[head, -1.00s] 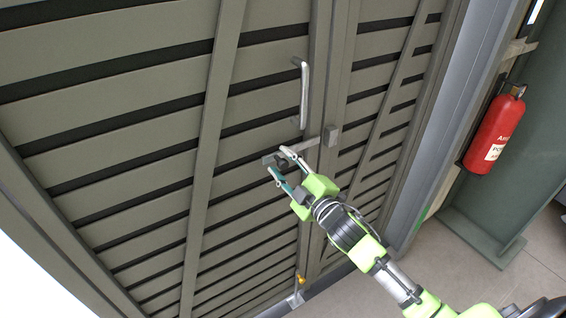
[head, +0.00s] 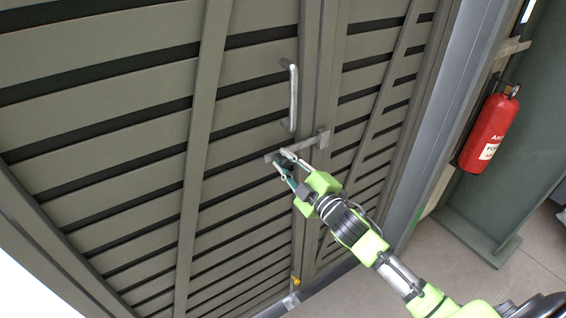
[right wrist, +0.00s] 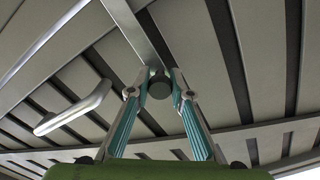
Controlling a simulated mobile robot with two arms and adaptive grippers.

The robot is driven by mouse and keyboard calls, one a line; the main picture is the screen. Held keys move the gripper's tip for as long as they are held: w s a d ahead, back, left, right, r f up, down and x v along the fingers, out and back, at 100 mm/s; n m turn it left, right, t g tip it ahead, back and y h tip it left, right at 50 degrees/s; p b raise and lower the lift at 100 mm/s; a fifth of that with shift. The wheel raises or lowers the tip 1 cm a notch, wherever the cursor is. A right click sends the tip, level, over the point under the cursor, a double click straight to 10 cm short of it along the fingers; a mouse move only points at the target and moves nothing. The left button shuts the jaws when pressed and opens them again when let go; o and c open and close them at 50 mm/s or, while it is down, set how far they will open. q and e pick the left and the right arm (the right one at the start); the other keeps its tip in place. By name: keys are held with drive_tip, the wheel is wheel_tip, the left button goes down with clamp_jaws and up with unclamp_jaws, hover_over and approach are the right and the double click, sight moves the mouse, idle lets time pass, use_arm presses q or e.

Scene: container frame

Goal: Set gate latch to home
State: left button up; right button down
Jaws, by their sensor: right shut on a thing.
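The gate latch is a grey bar (head: 300,145) lying across the joint of the slatted gate, its right end at a small block (head: 323,137) on the right leaf. My right gripper (head: 283,160) is at the left part of the bar, coming from below right. In the right wrist view, its teal fingers (right wrist: 160,92) are shut on a round dark latch knob (right wrist: 159,84), one fingertip on each side. The bar runs from behind the knob to the upper left there (right wrist: 133,28). My left gripper is not in view.
A vertical pull handle (head: 292,97) sits on the gate above the latch and also shows in the right wrist view (right wrist: 75,108). A yellow-tipped fitting (head: 295,282) is low on the gate. A red fire extinguisher (head: 488,130) hangs at the right.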

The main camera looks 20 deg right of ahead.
drive_tip(key=c, duration=1.8)
unclamp_jaws()
drive_tip(key=shift+a, duration=0.15)
drive_tip(key=s, duration=0.4)
drive_tip(key=s+d, duration=0.1)
drive_tip(key=s, duration=0.3)
drive_tip(key=s+d, duration=0.1)
drive_tip(key=s, duration=0.3)
drive_tip(key=shift+d, duration=0.2)
drive_tip(key=shift+w, duration=0.1)
